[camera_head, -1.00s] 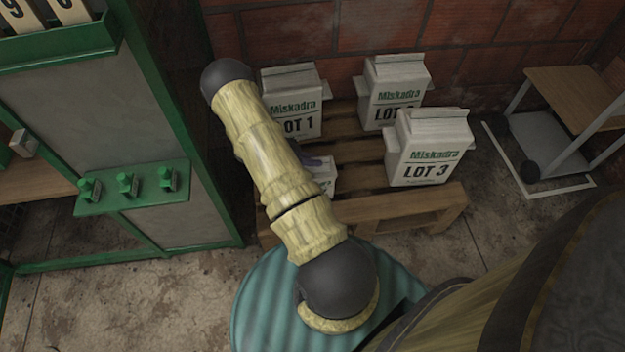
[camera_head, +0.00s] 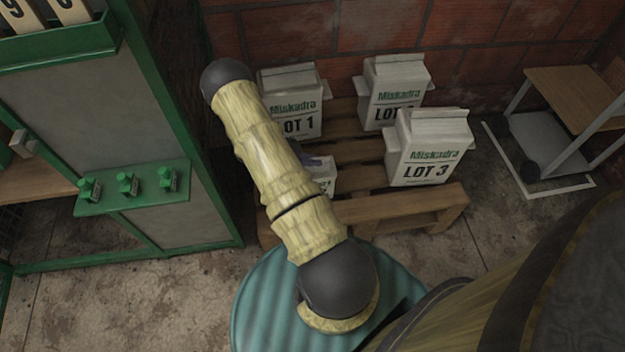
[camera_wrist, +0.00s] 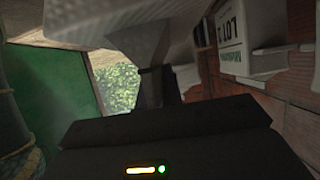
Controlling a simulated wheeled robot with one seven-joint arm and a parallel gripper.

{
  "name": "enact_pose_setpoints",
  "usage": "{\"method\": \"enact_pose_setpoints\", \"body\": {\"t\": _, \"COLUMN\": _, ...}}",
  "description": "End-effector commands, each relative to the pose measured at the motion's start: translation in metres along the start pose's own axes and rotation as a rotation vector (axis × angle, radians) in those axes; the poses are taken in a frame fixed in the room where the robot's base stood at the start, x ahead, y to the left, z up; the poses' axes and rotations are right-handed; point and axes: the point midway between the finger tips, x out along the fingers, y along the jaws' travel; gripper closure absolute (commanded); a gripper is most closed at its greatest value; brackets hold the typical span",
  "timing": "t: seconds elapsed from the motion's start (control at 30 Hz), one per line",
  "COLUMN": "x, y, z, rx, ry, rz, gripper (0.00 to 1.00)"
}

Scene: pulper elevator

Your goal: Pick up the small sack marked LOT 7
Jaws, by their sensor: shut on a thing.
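A small white sack (camera_head: 325,176) shows in the head view on or just above the front left of the pallet, mostly hidden behind my arm. Only a bit of dark print shows on it, and I cannot read its lot number. In the wrist view my gripper (camera_wrist: 151,72) is shut on a pale thing (camera_wrist: 85,22) across the top of the picture, which appears to be this small sack. I cannot tell whether it touches the pallet.
Larger sacks stand on the wooden pallet (camera_head: 400,209): LOT 1 (camera_head: 292,88) close behind, LOT 3 (camera_head: 432,135) at the right, and another (camera_head: 397,80) at the back. A green frame (camera_head: 190,135) stands left, a trolley (camera_head: 545,140) right.

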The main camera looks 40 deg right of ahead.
Motion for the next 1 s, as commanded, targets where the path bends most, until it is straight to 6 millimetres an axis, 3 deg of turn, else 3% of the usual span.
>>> {"method": "enact_pose_setpoints", "body": {"t": 0.67, "x": -0.002, "y": 0.001, "z": -0.004, "rx": 0.0, "ry": -0.001, "rz": 0.002, "gripper": 1.0}}
{"method": "enact_pose_setpoints", "body": {"t": 1.0, "x": -0.024, "y": 0.0, "z": -0.052, "rx": 0.002, "ry": 0.001, "rz": 0.001, "gripper": 1.0}}
